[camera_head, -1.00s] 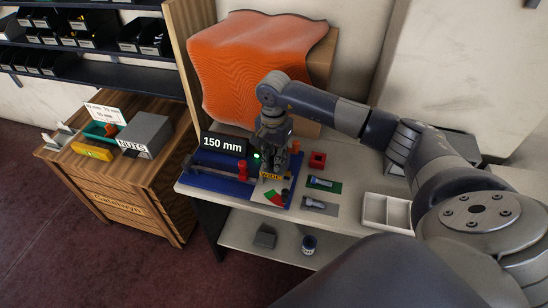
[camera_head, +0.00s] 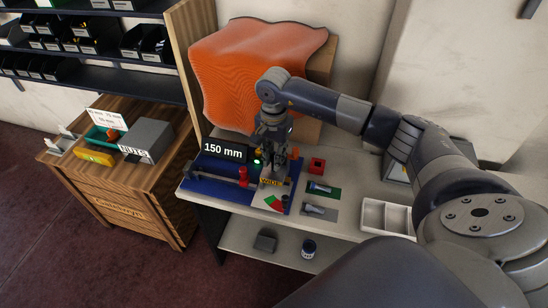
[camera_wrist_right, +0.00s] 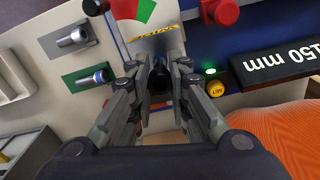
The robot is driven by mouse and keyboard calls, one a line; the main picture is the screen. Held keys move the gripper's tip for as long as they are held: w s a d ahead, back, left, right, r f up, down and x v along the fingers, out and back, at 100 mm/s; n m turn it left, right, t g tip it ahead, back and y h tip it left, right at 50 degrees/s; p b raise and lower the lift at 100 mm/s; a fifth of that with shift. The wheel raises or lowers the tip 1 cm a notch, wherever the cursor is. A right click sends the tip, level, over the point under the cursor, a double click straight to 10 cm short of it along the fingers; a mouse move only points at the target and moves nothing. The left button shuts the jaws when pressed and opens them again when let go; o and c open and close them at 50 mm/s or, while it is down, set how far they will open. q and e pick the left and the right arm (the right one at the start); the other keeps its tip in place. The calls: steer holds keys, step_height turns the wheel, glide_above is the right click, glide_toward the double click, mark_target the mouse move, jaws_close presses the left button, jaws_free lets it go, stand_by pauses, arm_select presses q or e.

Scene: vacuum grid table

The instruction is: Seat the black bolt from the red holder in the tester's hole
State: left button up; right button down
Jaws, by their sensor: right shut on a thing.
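My right gripper (camera_head: 270,172) points down over the blue tester board (camera_head: 205,178). In the right wrist view its fingers (camera_wrist_right: 160,76) are closed around a dark, round thing, the black bolt (camera_wrist_right: 159,80), seen end-on in shadow. The fingers hide most of the bolt and the tester's hole, so I cannot tell how deep the bolt sits. The red holder (camera_head: 317,166) stands on the table to the right of the tester, with a dark opening on top. My left gripper is not in view.
The tester has a "150 mm" display (camera_head: 222,150), a lit green lamp (camera_wrist_right: 210,71), a yellow button (camera_wrist_right: 215,89) and a red clamp (camera_head: 243,177). Silver bolts lie on the green (camera_head: 331,192) and grey pads. A white divided tray (camera_head: 372,216) sits farther right.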

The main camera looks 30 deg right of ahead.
steer(key=shift+r+b, duration=0.15)
steer(key=shift+b, duration=0.45)
stand_by(1.6)
steer(key=shift+f+b, duration=1.6)
steer(key=shift+f, duration=0.3)
steer(key=c, duration=1.4)
jaws_free()
steer(key=shift+c, duration=0.2)
step_height(320, 180, up, 12)
steer(key=shift+r, duration=0.1)
